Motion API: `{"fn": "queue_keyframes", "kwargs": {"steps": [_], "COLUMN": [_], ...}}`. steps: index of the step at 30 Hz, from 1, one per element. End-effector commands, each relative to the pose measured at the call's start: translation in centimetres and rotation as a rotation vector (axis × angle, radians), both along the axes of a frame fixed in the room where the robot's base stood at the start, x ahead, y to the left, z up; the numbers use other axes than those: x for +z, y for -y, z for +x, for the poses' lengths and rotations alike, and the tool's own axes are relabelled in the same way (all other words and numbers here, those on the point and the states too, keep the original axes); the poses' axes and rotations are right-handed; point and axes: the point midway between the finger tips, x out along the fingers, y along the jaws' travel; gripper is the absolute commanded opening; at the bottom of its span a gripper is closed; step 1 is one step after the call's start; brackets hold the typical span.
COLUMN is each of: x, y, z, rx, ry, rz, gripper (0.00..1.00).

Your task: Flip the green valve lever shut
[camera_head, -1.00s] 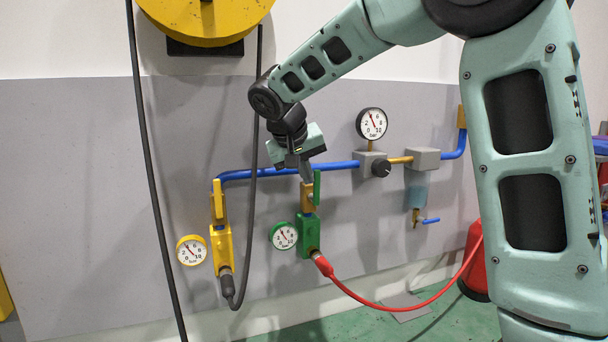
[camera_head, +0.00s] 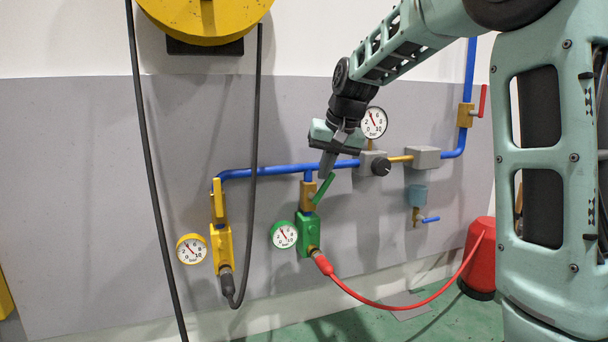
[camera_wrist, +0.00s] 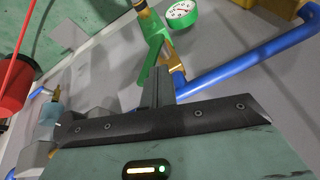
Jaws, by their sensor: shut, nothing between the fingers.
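The green valve lever (camera_head: 323,188) is tilted, its free end up and to the right of its brass valve body (camera_head: 308,186). The valve sits on the drop pipe above a green block (camera_head: 308,235) with a red hose. My gripper (camera_head: 325,172) is shut and empty, with its fingertips pointing down at the lever's upper end. In the wrist view the shut fingers (camera_wrist: 157,82) are right by the green lever (camera_wrist: 150,62). They look to be touching or very close; I cannot tell which.
A blue pipe (camera_head: 270,171) runs along the wall behind my gripper. A yellow valve lever (camera_head: 217,200) stands upright on the left. A black cable (camera_head: 256,120) hangs between.

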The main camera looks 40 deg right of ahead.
Motion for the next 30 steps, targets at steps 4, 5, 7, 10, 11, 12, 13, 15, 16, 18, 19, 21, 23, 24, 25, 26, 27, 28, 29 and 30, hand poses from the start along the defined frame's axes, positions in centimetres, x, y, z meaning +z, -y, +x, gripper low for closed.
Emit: {"fn": "queue_keyframes", "kwargs": {"steps": [4, 5, 7, 10, 11, 12, 13, 15, 16, 18, 19, 21, 23, 24, 25, 26, 27, 28, 29, 30], "x": [-0.9, -1.0, -1.3, -1.8, -2.0, -2.1, -2.2, -2.5, -2.6, -2.9, -3.0, -3.1, -3.0, -2.7, -2.7, -2.7, -2.7, -2.7, -2.7, -2.7], "y": [1.3, 1.5, 1.9, 2.6, 2.7, 2.9, 3.1, 3.4, 3.6, 3.8, 3.9, 4.2, 4.2, 4.1, 4.1, 4.1, 4.1, 4.1, 4.1, 4.0], "z": [-0.3, -0.4, -0.5, -0.7, -0.7, -0.8, -0.9, -0.9, -1.0, -1.1, -1.1, -1.2, -1.2, -1.2, -1.2, -1.2, -1.2, -1.2, -1.2, -1.2], "rx": [-0.007, -0.007, -0.006, -0.004, -0.004, -0.003, -0.004, -0.003, -0.002, -0.002, -0.001, 0.000, 0.001, 0.004, 0.003, 0.003, 0.003, 0.003, 0.004, 0.004], "ry": [0.038, 0.046, 0.065, 0.091, 0.098, 0.108, 0.116, 0.133, 0.140, 0.156, 0.161, 0.175, 0.183, 0.182, 0.182, 0.182, 0.181, 0.181, 0.180, 0.180], "rz": [0.134, 0.161, 0.225, 0.316, 0.343, 0.379, 0.406, 0.464, 0.489, 0.543, 0.565, 0.611, 0.639, 0.634, 0.633, 0.633, 0.632, 0.631, 0.631, 0.631], "gripper": [0.00, 0.00, 0.00, 0.00, 0.00, 0.00, 0.00, 0.00, 0.00, 0.00, 0.00, 0.00, 0.00, 0.00, 0.00, 0.00, 0.00, 0.00, 0.00, 0.00]}}
